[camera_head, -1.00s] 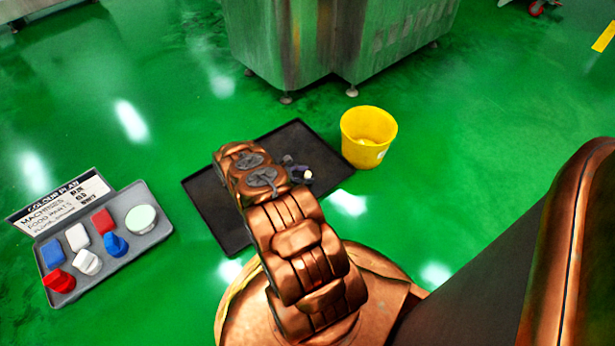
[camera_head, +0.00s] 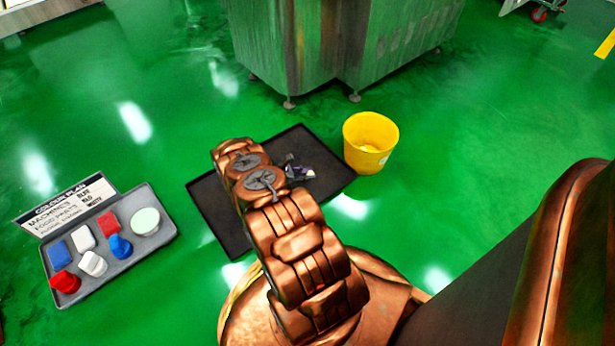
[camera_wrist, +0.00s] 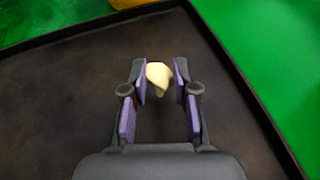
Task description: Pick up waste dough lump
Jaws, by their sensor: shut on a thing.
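The waste dough lump (camera_wrist: 159,75) is small and pale yellow. In the wrist view it sits between the two purple-padded fingertips of my gripper (camera_wrist: 160,80), which is shut on it. The dark tray (camera_wrist: 60,85) lies beneath; I cannot tell whether the lump touches it. In the head view my gripper (camera_head: 299,173) is small, over the right part of the black tray (camera_head: 222,214), and the lump is hard to make out there.
A yellow bucket (camera_head: 370,143) stands just right of the tray. A grey case (camera_head: 110,245) with coloured brushes and pads lies to the left. A large metal machine (camera_head: 340,45) stands behind. Green floor is free between them.

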